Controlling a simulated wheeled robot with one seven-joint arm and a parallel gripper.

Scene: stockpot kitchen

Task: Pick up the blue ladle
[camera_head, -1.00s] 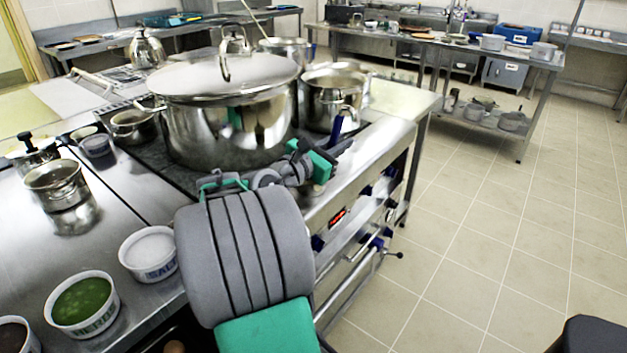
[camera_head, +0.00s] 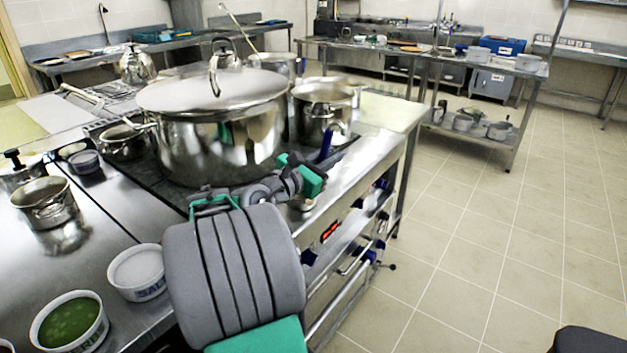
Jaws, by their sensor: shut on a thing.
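The blue ladle (camera_head: 326,144) shows as a short, upright, slightly tilted blue handle just past my gripper, in front of the smaller steel pot. The rest of it is hidden or too small to make out. My gripper (camera_head: 336,160), at the end of my grey and teal arm, is at the handle's lower part and shut on it. It is low over the front edge of the stove, right of the big stockpot (camera_head: 215,140). I cannot tell whether the ladle still touches the stove.
A smaller steel pot (camera_head: 322,112) stands behind the ladle. Bowls of salt (camera_head: 138,272) and herbs (camera_head: 68,322) and a small pan (camera_head: 45,202) stand on the left counter. Shelved tables line the back.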

